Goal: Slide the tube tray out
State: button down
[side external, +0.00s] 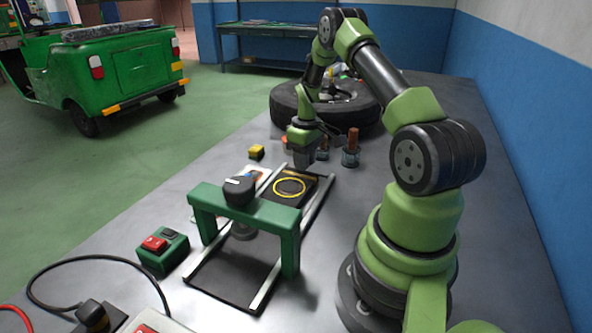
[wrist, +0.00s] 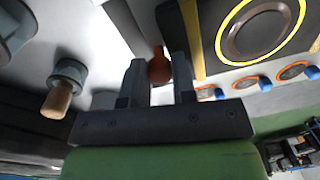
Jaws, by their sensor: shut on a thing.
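The tube tray (side external: 290,188) is a flat dark plate with a yellow ring and a yellow strip at its far end. It lies between two pale rails (side external: 320,203), beyond the green press frame (side external: 270,211). It also shows at the upper right of the wrist view (wrist: 222,42). My gripper (side external: 303,163) is low at the far end of the tray. In the wrist view my gripper (wrist: 160,80) has its fingers shut on a reddish-brown knob (wrist: 159,66). How the knob joins the tray is hidden.
Brown-handled posts (side external: 351,150) stand close to the right of my gripper, and a large tyre (side external: 352,112) lies behind. A switch box with a red button (side external: 163,250) sits at the front left. The rail bed under the frame is empty.

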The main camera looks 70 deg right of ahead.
jog(key=shift+d, duration=0.9)
jog(key=c, duration=0.9)
grip_release()
jog(key=shift+a, duration=0.1)
jog(key=shift+r, duration=0.1)
jog(key=r, duration=0.9)
jog(key=shift+d+r, duration=0.3)
jog(key=shift+r, duration=0.1)
